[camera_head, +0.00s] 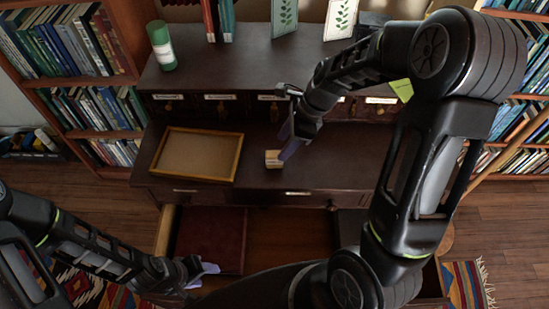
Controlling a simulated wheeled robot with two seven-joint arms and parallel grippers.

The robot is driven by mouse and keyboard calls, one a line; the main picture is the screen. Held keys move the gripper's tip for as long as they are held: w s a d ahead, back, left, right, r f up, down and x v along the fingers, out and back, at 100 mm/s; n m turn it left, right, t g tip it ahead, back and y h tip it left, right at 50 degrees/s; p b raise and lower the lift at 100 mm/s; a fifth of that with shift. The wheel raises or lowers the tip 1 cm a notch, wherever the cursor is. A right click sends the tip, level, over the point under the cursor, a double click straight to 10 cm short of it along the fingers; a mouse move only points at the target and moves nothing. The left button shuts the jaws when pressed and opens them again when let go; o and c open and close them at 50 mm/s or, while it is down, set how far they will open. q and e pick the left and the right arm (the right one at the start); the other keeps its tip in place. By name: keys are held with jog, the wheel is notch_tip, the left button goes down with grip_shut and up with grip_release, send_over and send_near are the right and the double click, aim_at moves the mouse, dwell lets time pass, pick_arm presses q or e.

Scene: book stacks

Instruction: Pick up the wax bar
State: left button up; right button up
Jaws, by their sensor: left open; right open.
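A small tan block with a pale face, which I take to be the wax bar (273,159), sits on the dark desk top, right of a wooden tray. My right gripper (288,146) reaches down beside it, with its fingertips close to the block's right side. It is open; I cannot tell whether a finger touches the block. My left gripper (207,274) is open and empty, low over the front of the pulled-out drawer, well away from the block.
The wooden-framed tray (237,159) lies on the desk left of the block. Below, an open drawer (288,232) holds a dark red flat item (211,240). A green canister (161,46) stands on the raised shelf. Bookcases flank the desk. My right arm hides part of the desk's right side.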

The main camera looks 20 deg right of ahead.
aim_at(276, 153)
jog(key=shift+x, duration=0.85)
jog(key=shift+x, duration=2.65)
jog(key=shift+w, duration=0.1)
jog(key=shift+c, duration=0.5)
grip_shut()
